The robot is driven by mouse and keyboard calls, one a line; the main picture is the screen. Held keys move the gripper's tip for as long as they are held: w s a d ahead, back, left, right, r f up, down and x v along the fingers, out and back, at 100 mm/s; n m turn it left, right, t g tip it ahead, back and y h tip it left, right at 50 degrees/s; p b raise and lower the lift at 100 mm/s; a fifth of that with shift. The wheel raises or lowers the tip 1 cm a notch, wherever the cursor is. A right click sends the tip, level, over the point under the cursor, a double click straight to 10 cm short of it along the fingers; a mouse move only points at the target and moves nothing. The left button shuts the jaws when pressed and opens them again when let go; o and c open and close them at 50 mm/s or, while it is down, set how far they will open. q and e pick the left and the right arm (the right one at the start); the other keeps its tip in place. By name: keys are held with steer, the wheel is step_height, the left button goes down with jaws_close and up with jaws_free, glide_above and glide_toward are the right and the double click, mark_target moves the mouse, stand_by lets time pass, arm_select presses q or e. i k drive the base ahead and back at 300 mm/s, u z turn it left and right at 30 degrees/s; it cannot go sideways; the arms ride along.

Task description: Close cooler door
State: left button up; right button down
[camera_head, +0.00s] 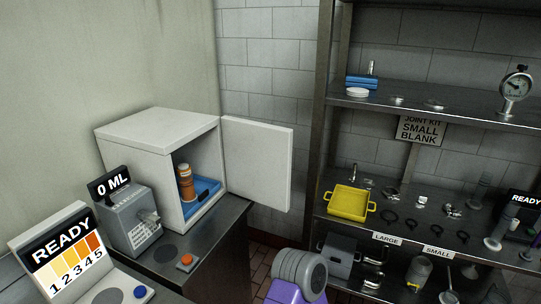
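The white cooler (140,155) stands on the dark counter at the left. Its white door (257,163) is swung wide open to the right, hinged at the right edge of the opening. Inside the cooler, an orange-brown bottle (186,184) stands upright by a blue tray (203,190). A grey and purple part of my own arm shows at the bottom centre, below and to the right of the door and apart from it. No gripper fingers are visible in this view.
A grey dispenser marked 0 ML (130,220) and a READY display (62,258) stand on the counter (222,232), near an orange button (187,260). At right, metal shelves (440,110) hold a yellow tray (348,202), a gauge (515,88) and small fittings.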

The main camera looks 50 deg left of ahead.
mark_target(258, 157)
steer(key=u, duration=1)
steer(key=i, duration=0.1)
steer(key=u, duration=0.05)
